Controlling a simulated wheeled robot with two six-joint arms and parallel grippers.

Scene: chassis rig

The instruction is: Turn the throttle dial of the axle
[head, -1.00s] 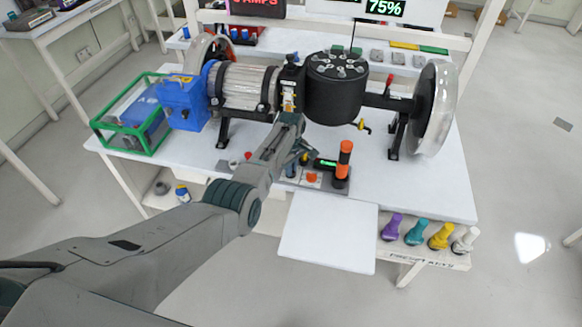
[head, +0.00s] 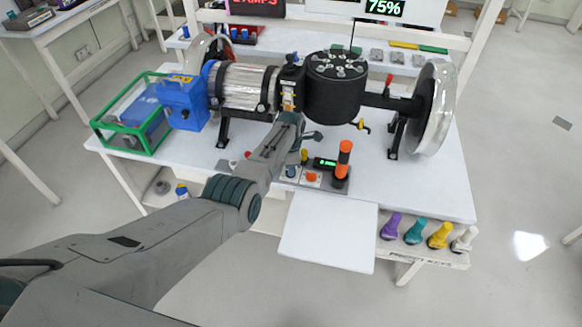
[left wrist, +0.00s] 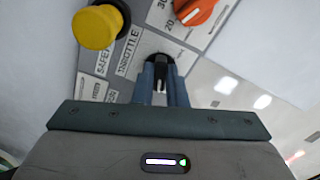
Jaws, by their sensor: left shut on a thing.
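The axle rig (head: 335,95) stands on the white table, with a control panel (head: 325,183) at the table's front edge. My right gripper is not in view.
An orange-and-black lever (head: 343,162) stands upright on the panel, right of the gripper. A small lit display (head: 324,163) is beside it. A green-framed box (head: 135,115) is at the left. Coloured keys (head: 416,231) stand at the lower right. A screen (head: 385,8) reads 75%.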

